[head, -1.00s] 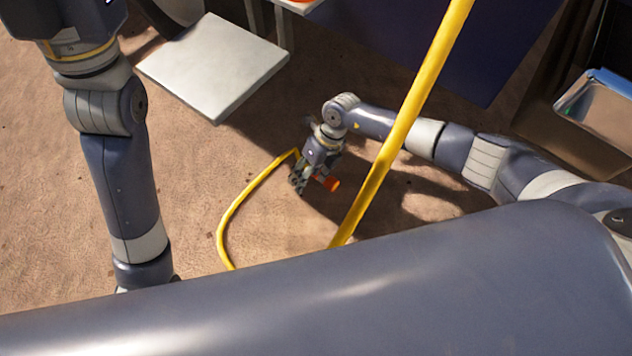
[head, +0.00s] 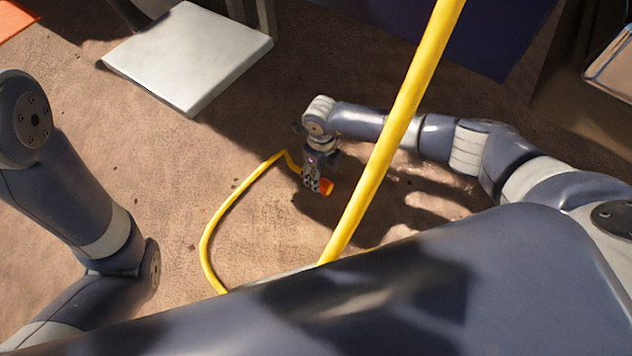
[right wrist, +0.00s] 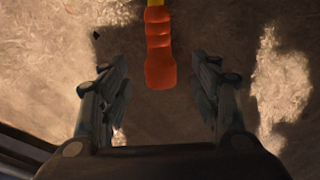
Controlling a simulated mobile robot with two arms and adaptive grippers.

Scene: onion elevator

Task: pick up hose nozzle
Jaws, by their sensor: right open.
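The orange hose nozzle (head: 326,187) lies on the brown ground in the head view, at the end of a yellow hose (head: 207,238). My right gripper (head: 312,188) is over it and hides part of it. In the right wrist view the nozzle (right wrist: 160,55) points down the picture, between the lines of the two open fingers (right wrist: 162,95). Its near end reaches the gap at the fingertips, with room on both sides. I see no contact. My left arm is at the left of the head view, but its gripper is not visible.
A thick yellow hose or pole (head: 398,125) rises across the head view, in front of my right arm. A pale flat slab (head: 188,55) stands at the upper left. A dark blue panel (head: 480,35) is at the top. Bare ground lies left of the nozzle.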

